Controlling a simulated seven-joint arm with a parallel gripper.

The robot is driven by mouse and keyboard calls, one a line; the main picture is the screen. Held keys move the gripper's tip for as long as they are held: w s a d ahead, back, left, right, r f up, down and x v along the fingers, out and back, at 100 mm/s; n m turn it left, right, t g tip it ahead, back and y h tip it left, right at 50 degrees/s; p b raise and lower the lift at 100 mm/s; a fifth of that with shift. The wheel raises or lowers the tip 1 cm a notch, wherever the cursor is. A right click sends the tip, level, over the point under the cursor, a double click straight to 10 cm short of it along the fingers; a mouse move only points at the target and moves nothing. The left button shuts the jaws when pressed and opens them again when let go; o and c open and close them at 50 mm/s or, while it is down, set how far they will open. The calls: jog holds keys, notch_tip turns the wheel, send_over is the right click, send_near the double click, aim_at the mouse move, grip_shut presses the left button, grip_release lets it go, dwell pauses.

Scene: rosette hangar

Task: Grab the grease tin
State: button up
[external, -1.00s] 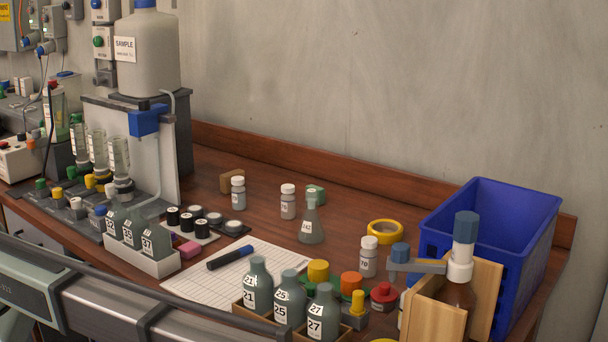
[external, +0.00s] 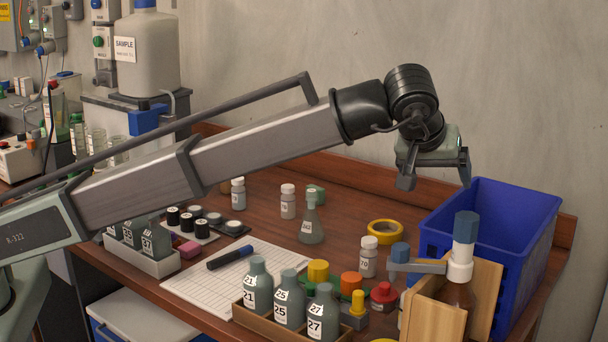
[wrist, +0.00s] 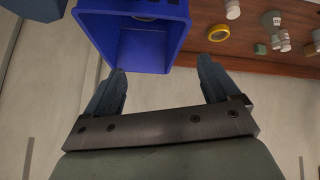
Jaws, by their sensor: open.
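I cannot tell for sure which item is the grease tin. A yellow round top (external: 383,340) is cut off at the bottom edge. My gripper (external: 436,180) is open and empty, high in the air by the blue crate's left rear side. In the wrist view my gripper (wrist: 162,66) has its fingers wide apart, with nothing between them but the crate's edge beyond.
The blue crate (external: 545,207) stands at the right. A wooden holder (external: 484,300) with a brown bottle is in front of it. Numbered bottles (external: 290,305), a white bottle (external: 368,257) and yellow tape (external: 385,232) crowd the bench. Some bench behind the tape is clear.

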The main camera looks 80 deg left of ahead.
jog(key=a+f+m+g+h, duration=0.2)
jog(key=a+f+m, duration=0.35)
jog(key=m, duration=0.45)
jog(key=m+g+h, duration=0.3)
jog(key=m+h, duration=0.1)
jog(key=m, duration=1.6)
send_over(385, 284)
notch_tip(385, 284, down, 10)
jog(key=f, duration=0.1)
notch_tip(385, 284, down, 13)
jog(key=shift+f, duration=0.15)
jog(key=shift+c, duration=0.5)
jog(key=c, duration=1.1)
